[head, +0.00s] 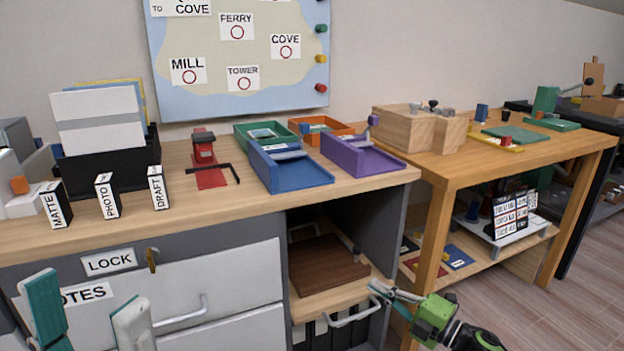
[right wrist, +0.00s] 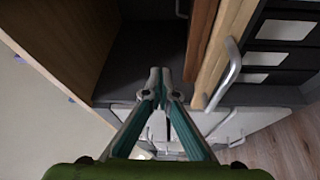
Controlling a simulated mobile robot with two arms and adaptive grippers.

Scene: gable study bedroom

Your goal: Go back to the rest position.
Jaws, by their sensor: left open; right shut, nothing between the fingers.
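My left gripper (head: 90,315) shows at the bottom left in the head view, in front of the drawer labelled NOTES. Its two teal and pale fingers are apart, with nothing between them. My right gripper (head: 374,288) is at the lower middle right, its green body in front of the desk's open compartment. In the right wrist view its fingertips (right wrist: 159,75) meet and hold nothing. They are close to the pulled-out wooden shelf (head: 300,305) and its curved metal handle (head: 352,316). I cannot tell whether they touch it.
The desk (head: 225,218) carries blue (head: 290,172), purple (head: 362,157), green and orange trays, a red stapler-like tool (head: 204,152) and labelled blocks (head: 108,196). A second wooden table (head: 520,150) stands at right. Floor (head: 510,300) is clear at the lower right.

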